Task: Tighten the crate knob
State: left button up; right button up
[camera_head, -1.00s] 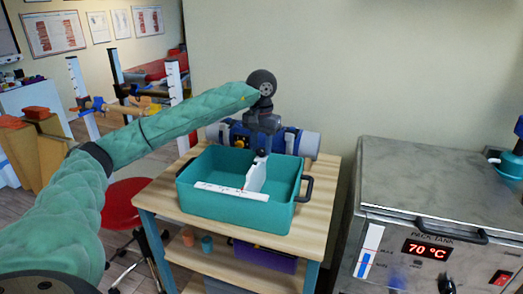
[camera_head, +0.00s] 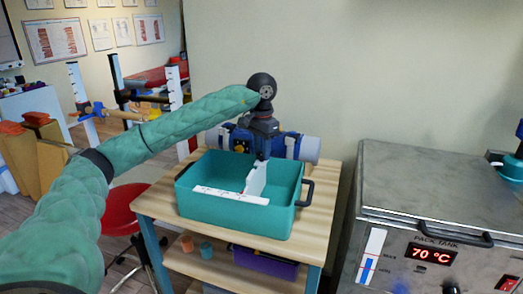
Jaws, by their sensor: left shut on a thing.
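The teal crate (camera_head: 235,222) stands on a wooden-topped table, with a dark handle at its right end. A white upright plate (camera_head: 256,178) stands inside it, and a white strip with marks (camera_head: 230,195) lies along its near side. My left gripper (camera_head: 262,156) points down over the crate's far side, at the top of the white plate. It is shut on the crate knob, which the fingers mostly hide. My right gripper is not in view.
A blue and grey roll-like object (camera_head: 309,149) lies behind the crate. The steel pack tank (camera_head: 430,190), showing 70 °C, stands at the right. A red stool (camera_head: 122,207) is at the left. The table's front strip is clear.

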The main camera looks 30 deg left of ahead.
pick_arm(q)
jog(key=o, duration=1)
jog(key=shift+c, duration=0.2)
